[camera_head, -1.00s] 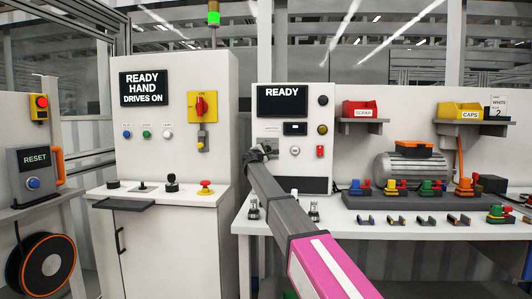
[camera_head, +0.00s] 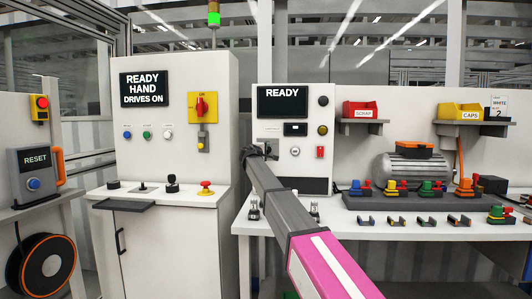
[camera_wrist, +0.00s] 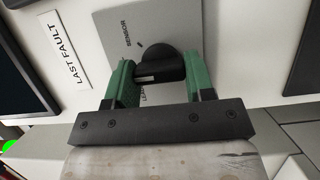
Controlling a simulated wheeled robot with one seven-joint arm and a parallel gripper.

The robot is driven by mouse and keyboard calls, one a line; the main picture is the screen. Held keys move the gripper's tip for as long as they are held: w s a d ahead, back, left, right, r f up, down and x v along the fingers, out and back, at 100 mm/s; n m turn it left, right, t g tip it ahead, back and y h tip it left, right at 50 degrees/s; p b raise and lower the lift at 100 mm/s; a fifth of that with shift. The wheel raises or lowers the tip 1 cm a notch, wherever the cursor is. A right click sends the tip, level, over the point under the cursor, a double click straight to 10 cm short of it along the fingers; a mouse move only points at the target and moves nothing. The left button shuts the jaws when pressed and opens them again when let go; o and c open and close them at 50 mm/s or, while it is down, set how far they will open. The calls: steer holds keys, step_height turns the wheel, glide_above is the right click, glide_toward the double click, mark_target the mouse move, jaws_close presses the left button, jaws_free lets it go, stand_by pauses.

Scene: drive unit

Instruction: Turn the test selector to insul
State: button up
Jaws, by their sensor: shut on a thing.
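The selector is a black round knob (camera_wrist: 172,66) with a pale mark on its left side, on a grey plate (camera_wrist: 112,22) in the wrist view. No INSUL label is visible. My gripper (camera_wrist: 160,74) has its two green fingers on either side of the knob and is shut on it. In the head view my gripper (camera_head: 256,152) is at the test panel (camera_head: 320,160), below its READY screen (camera_head: 282,101); the arm hides the knob there.
A LAST FAULT label (camera_wrist: 64,48) and a dark screen (camera_wrist: 22,85) lie left of the plate in the wrist view. Below the panel, a white bench (camera_head: 400,228) carries small fixtures and coloured parts. A cabinet (camera_head: 165,240) with buttons stands to the left.

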steer(key=o, duration=0.9)
steer(key=v, duration=1)
steer(key=shift+s+a, duration=0.1)
steer(key=shift+s, duration=0.3)
